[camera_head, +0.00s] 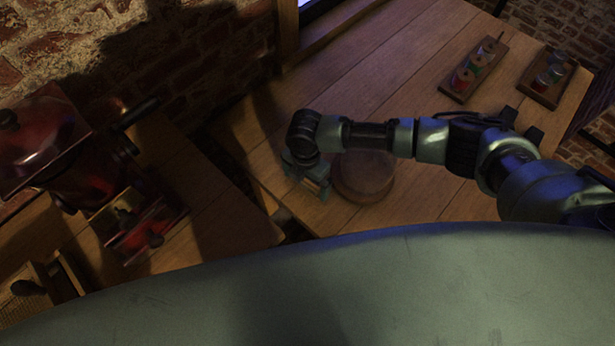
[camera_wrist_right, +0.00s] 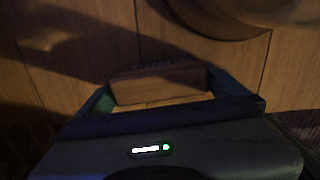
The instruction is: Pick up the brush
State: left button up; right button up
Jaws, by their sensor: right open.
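The brush (camera_wrist_right: 158,82) is a brown wooden block with a dark bristly edge, seen in the right wrist view. It lies between the two fingers of my right gripper (camera_wrist_right: 163,92), which is open around it. Gaps show at the sides, though I cannot tell whether either finger touches it. In the head view my right gripper (camera_head: 307,180) points down over the wooden table near its edge, and the brush there is mostly hidden by the fingers. My left gripper is not in view.
A round wooden piece (camera_head: 363,178) stands just right of the gripper on the table (camera_head: 350,80). Two wooden trays with small jars (camera_head: 473,68) (camera_head: 548,77) are at the far right. A red machine (camera_head: 50,140) stands on the left bench. The table's middle is clear.

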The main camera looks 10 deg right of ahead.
jog(key=c, duration=0.8)
jog(key=shift+c, duration=1.2)
pick_arm(q)
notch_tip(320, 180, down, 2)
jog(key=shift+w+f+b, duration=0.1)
jog(key=shift+b, duration=0.95)
pick_arm(e)
notch_tip(320, 180, up, 20)
